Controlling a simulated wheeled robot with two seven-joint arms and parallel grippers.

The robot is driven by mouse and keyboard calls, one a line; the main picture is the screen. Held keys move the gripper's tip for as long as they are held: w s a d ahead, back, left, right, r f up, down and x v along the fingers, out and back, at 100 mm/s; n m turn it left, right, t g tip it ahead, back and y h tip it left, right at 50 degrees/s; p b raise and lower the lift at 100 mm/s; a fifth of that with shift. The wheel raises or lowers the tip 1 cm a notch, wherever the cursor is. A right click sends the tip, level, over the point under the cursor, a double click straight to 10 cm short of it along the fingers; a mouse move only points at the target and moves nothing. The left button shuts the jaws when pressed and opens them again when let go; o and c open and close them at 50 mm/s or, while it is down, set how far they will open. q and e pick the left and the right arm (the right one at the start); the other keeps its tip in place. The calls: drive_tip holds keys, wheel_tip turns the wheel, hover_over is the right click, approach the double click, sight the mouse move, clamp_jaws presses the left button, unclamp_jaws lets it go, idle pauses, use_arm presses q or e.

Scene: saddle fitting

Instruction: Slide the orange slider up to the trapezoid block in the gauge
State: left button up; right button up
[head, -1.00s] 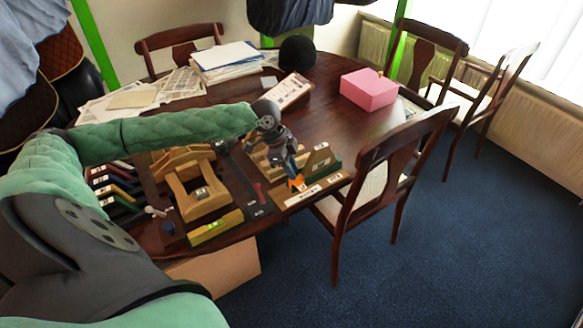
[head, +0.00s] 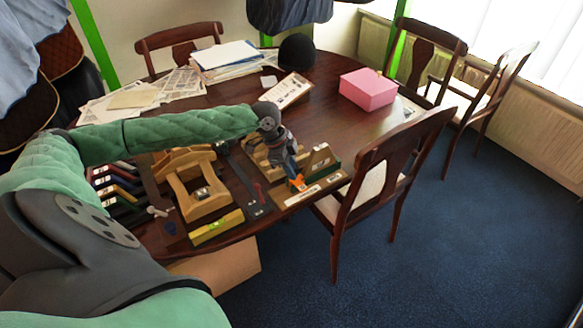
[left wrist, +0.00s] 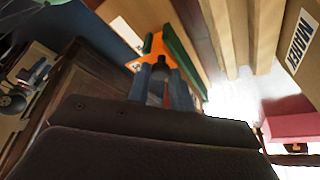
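The orange slider (head: 298,184) sits at the front of the wooden gauge board (head: 325,181), beside a green-sided upright piece (head: 320,158) with a white label. In the left wrist view the orange slider (left wrist: 151,47) lies just beyond my fingertips, alongside the green strip (left wrist: 184,52). My left gripper (head: 293,174) points down at the slider; its two blue-grey fingers (left wrist: 161,86) stand apart in the wrist view. Whether they touch the slider I cannot tell. The gripper partly hides the slider. I cannot clearly make out the trapezoid block. My right gripper is not in view.
Left of the gauge are a dark strip (head: 247,182), a wooden saddle-like frame (head: 200,198) and a yellow level (head: 216,227). A pink box (head: 368,89) and a propped card (head: 286,91) stand farther back. A chair (head: 385,165) stands close by the table's right edge.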

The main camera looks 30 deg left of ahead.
use_arm(q)
drive_tip(key=o, duration=0.4)
drive_tip(key=shift+c, duration=0.2)
drive_tip(key=shift+r, duration=0.1)
drive_tip(key=shift+a+r, duration=0.2)
drive_tip(key=shift+r, duration=0.1)
drive_tip(key=b+v, duration=0.1)
drive_tip(key=v, duration=0.6)
drive_tip(key=shift+b, duration=0.3)
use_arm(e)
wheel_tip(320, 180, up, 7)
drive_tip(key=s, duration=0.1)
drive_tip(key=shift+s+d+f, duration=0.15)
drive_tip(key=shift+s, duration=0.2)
